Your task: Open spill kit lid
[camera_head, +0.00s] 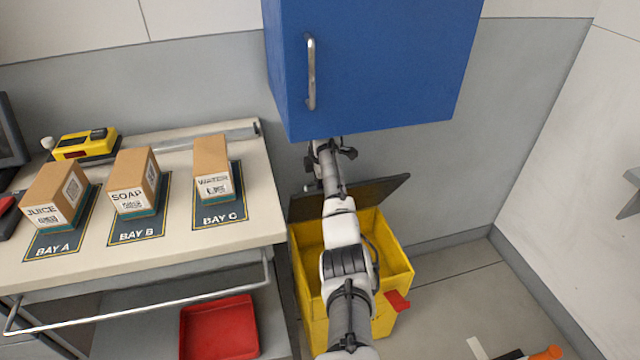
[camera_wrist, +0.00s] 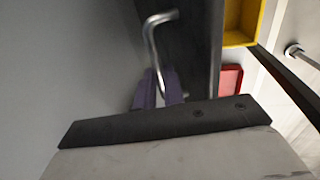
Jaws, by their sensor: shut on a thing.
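The spill kit is a yellow bin (camera_head: 400,262) on the floor below the blue cabinet, with its top open. Its dark lid (camera_head: 385,191) is raised at the back of the bin, tilted up near the wall. In the wrist view, the lid is a dark panel (camera_wrist: 195,60) with a bent silver handle (camera_wrist: 152,38). My gripper (camera_wrist: 160,92) has its purple fingers shut on the handle's lower part. In the head view my arm crosses in front of the bin and hides part of the lid; the fingertips are not clear there.
A blue wall cabinet (camera_head: 375,65) hangs just above my wrist. A table (camera_head: 150,250) with boxes in bays stands close on the left, with a red tray (camera_head: 218,328) below it. A red piece (camera_head: 397,301) sticks out at the bin's front. Floor to the right is mostly clear.

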